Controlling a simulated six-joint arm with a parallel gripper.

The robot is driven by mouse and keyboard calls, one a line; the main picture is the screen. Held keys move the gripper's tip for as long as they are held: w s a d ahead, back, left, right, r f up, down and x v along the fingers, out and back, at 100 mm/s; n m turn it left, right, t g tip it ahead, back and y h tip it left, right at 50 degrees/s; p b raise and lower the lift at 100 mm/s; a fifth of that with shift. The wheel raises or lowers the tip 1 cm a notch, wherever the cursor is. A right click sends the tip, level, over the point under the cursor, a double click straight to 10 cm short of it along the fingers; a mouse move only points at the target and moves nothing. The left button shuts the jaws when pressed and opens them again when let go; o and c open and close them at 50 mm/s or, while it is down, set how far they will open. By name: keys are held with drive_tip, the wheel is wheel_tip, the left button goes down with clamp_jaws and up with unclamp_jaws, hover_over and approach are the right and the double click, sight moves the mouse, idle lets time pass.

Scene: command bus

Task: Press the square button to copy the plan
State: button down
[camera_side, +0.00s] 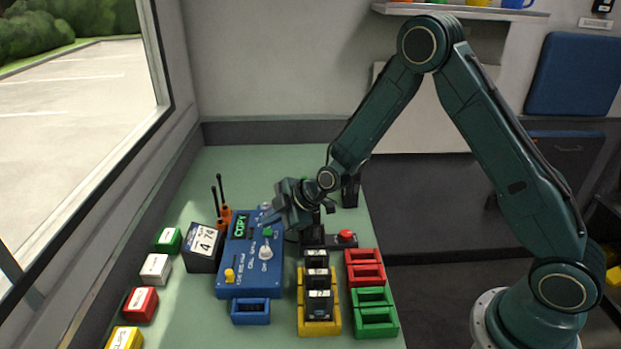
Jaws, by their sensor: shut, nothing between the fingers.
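A blue control panel (240,262) lies on the green bench, with a small dark display (240,226) reading COPY in green letters. A small green square button (267,233) is on its right part, above a white round knob (265,252). A yellow knob (229,275) is at its lower left. My gripper (268,214) is shut and empty over the panel's upper right, close to the green button. I cannot tell whether it touches the panel.
A dark box with a white display (203,240) stands left of the panel. Blue (250,312), yellow (320,328), red (364,268) and green (375,312) trays lie in front and right. A red button (347,235) is right of my gripper. Several coloured blocks line the left edge.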

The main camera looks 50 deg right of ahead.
sight(272, 236)
drive_tip(key=shift+f, duration=0.75)
idle(1.0)
drive_tip(key=shift+r, duration=0.1)
idle(0.3)
drive_tip(key=shift+r, duration=0.65)
drive_tip(key=shift+r, duration=0.15)
wheel_tip(272, 236, up, 5)
drive_tip(key=shift+f, duration=0.15)
idle(0.6)
idle(0.6)
